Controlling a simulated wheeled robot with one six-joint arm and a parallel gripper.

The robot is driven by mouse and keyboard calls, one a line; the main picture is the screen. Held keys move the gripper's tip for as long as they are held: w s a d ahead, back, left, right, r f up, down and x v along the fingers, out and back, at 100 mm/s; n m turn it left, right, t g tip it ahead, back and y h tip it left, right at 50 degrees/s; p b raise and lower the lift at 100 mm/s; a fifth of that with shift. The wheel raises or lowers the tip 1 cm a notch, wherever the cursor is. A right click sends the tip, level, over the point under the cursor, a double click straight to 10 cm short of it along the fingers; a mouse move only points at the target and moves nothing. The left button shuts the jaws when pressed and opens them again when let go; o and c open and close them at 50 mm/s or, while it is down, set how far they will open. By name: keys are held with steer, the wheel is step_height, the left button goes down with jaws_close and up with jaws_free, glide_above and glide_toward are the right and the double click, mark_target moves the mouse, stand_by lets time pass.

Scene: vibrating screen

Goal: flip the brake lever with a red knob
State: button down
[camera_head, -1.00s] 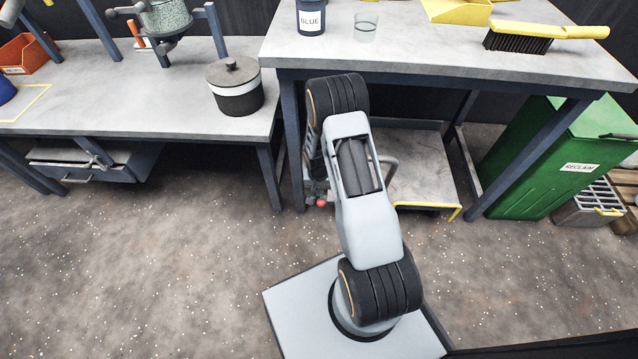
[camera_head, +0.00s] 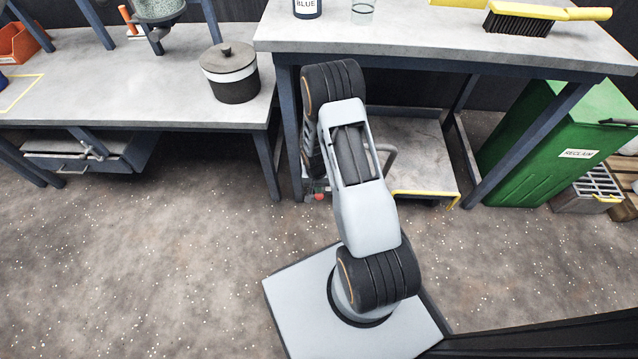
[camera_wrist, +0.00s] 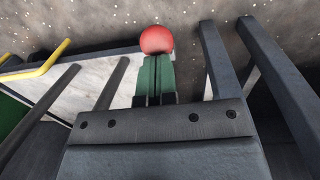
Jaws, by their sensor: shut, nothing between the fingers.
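The red knob (camera_wrist: 157,40) shows at the top middle of the wrist view, just beyond my fingertips. Whether they touch it I cannot tell. My gripper (camera_wrist: 155,78) has its two green fingers side by side, shut and empty, pointing at the knob. In the head view the knob (camera_head: 319,197) is a small red spot low beside the legs of the tall bench, left of my arm. My arm hides most of the gripper there. The brake lever's shaft cannot be clearly made out in either view.
A low platform (camera_head: 425,180) with a yellow edge stands under the tall bench (camera_head: 420,45), right of my arm. Bench legs (camera_wrist: 222,62) stand close to the right of the knob. A green bin (camera_head: 540,150) is further right. The floor to the left is open.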

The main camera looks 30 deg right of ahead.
steer(key=shift+s+a+f, duration=0.1)
steer(key=shift+s+f, duration=0.2)
steer(key=shift+f, duration=0.05)
step_height(320, 180, up, 14)
steer(key=w+p, duration=0.3)
steer(key=p, duration=0.3)
steer(key=shift+f, duration=0.15)
steer(key=s+a+r+n+t+p, duration=0.15)
steer(key=r+p, duration=0.65)
steer(key=r, duration=0.9)
steer(key=s+a+r+n+t+p, duration=0.1)
steer(key=s+a+r+p, duration=0.15)
steer(key=r+p, duration=1.05)
steer(key=s+a+r+n+t+p, duration=0.1)
steer(key=s+r+p, duration=0.3)
steer(key=r, duration=1)
steer(key=s+a+r+n+p, duration=0.2)
steer(key=s+r+p, duration=0.2)
steer(key=r, duration=1)
steer(key=s, duration=0.3)
steer(key=shift+a+r+t+y, duration=0.15)
steer(key=shift+a+t+y, duration=0.15)
steer(key=shift+a+t, duration=0.05)
